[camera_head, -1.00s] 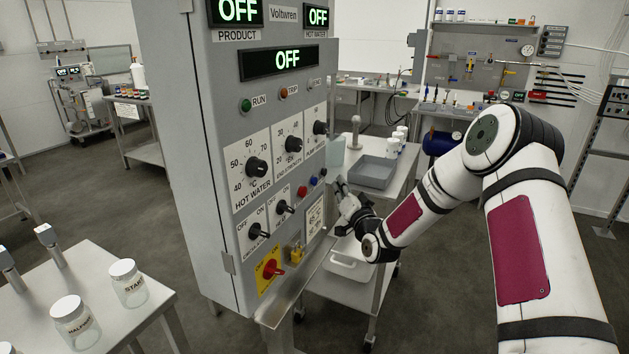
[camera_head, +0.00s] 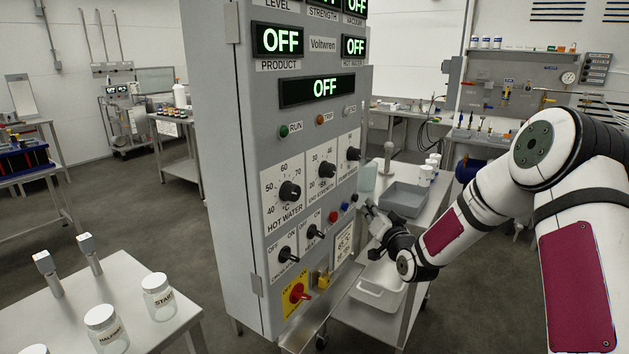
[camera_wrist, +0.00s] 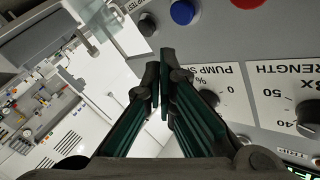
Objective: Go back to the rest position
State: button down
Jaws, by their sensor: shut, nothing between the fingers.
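My gripper (camera_head: 374,213) is in front of the right edge of the grey control panel (camera_head: 315,130), near its buttons. In the wrist view my gripper (camera_wrist: 160,78) is shut and empty, with its fingertips close together near the panel face. I cannot tell whether the fingertips touch the panel. My arm reaches in from the right of the head view, bent at the elbow. The panel's displays read OFF. A red button (camera_head: 333,216) and a blue button (camera_head: 344,206) sit left of the gripper; the blue button (camera_wrist: 183,12) also shows in the wrist view.
A cart with a grey tray (camera_head: 404,199) and a white bin (camera_head: 381,290) stands behind my gripper. A red rotary switch (camera_head: 297,293) is low on the panel. A table (camera_head: 130,285) with labelled jars is at the lower left.

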jog(key=s+r+n+g+h, duration=0.2)
jog(key=s+r+g, duration=0.3)
jog(key=s, duration=0.5)
jog(key=s+r+n+g+h, duration=0.25)
jog(key=s+r, duration=0.45)
jog(key=s, duration=0.4)
jog(key=s+g, duration=0.5)
jog(key=s, duration=2.4)
jog(key=shift+s+a+f+y, duration=0.15)
jog(key=shift+s+f+y, duration=0.1)
jog(key=shift+y, duration=0.2)
jog(key=shift+m+g, duration=0.25)
